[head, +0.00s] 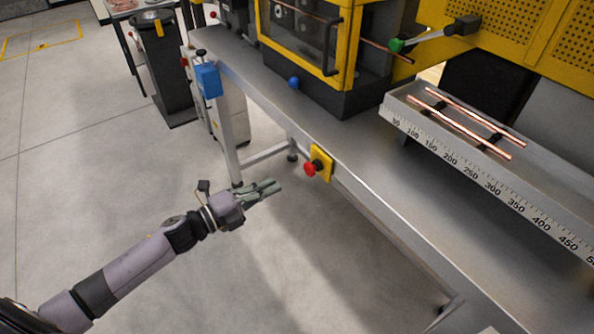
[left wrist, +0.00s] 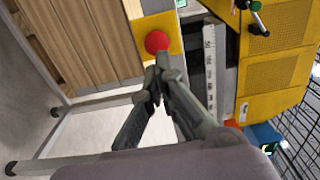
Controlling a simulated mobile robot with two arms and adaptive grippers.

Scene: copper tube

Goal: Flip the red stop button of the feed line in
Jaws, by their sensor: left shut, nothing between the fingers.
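The red stop button (head: 311,169) sits on a yellow plate (head: 321,163) fixed to the front edge of the grey workbench. My left gripper (head: 278,186) is left of the button in the head view, with its fingers shut and empty, pointing toward the bench. A gap shows between the fingertips and the button there. In the left wrist view the red button (left wrist: 157,42) appears just beyond the closed fingertips (left wrist: 163,57); contact cannot be told from that view. My right gripper is in neither view.
The bench (head: 345,150) carries a yellow-framed machine (head: 305,40) and a measuring tray (head: 440,133) with copper tubes (head: 470,125). A blue box (head: 208,80) hangs at the bench's left corner. The floor (head: 90,180) around my left arm is clear.

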